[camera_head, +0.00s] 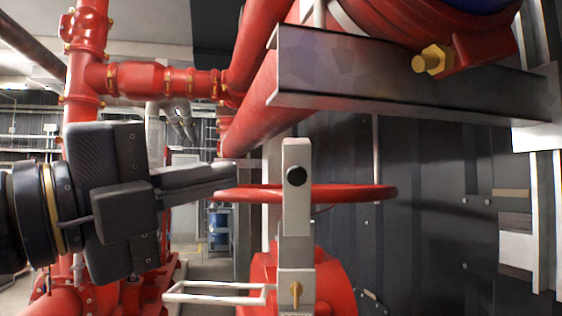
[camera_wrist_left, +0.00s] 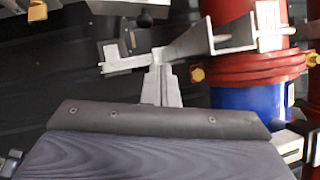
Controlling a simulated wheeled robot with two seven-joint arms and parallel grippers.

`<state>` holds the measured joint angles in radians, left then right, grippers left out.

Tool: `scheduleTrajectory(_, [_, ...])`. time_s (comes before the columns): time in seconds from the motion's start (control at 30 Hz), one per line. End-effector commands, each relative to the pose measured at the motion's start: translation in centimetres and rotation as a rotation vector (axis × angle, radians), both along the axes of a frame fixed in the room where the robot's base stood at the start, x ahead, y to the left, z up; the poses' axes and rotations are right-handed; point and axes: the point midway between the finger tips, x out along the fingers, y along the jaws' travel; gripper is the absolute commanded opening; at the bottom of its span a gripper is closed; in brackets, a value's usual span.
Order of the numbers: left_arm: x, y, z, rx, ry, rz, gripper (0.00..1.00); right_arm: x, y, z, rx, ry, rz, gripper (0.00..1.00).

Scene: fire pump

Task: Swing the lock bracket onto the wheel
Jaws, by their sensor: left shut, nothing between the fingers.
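A red handwheel (camera_head: 352,193) lies level at the middle of the head view. An upright silver plate (camera_head: 296,215) with a black knob stands in front of it and hides part of the rim. A pale U-shaped bar (camera_head: 215,298) juts left from the plate's foot, beside a brass piece (camera_head: 295,291). I cannot tell for sure which of these parts is the lock bracket. My left gripper (camera_head: 232,173) is shut and empty, its tip just left of the wheel's rim and apart from the silver plate. My right gripper is not in view.
A grey steel beam (camera_head: 400,91) runs above the wheel, under a large red pipe body (camera_head: 430,25). Red piping (camera_head: 160,80) stands at the left. A dark wall (camera_head: 430,200) is behind at the right. The wrist view shows a red and blue cylinder (camera_wrist_left: 245,105).

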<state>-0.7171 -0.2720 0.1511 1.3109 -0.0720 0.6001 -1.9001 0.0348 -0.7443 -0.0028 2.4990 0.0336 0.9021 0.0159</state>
Motion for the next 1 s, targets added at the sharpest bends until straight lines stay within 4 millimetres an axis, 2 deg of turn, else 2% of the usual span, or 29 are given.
scheduleTrajectory(0.23, [0.3, -0.2, 0.0, 0.0, 0.004, 0.001, 0.0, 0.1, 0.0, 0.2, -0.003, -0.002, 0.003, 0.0])
scheduleTrajectory(0.37, [1.2, -1.2, 0.4, 0.003, 0.007, 0.001, 0.0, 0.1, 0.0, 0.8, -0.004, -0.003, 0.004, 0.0])
scheduleTrajectory(0.77, [6.9, -7.0, 2.0, 0.002, 0.009, 0.001, 0.0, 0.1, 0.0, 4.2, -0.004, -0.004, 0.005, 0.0])
scheduleTrajectory(1.0, [10.0, -7.1, 2.7, -0.001, 0.006, 0.003, 0.0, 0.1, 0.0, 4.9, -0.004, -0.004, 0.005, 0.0])
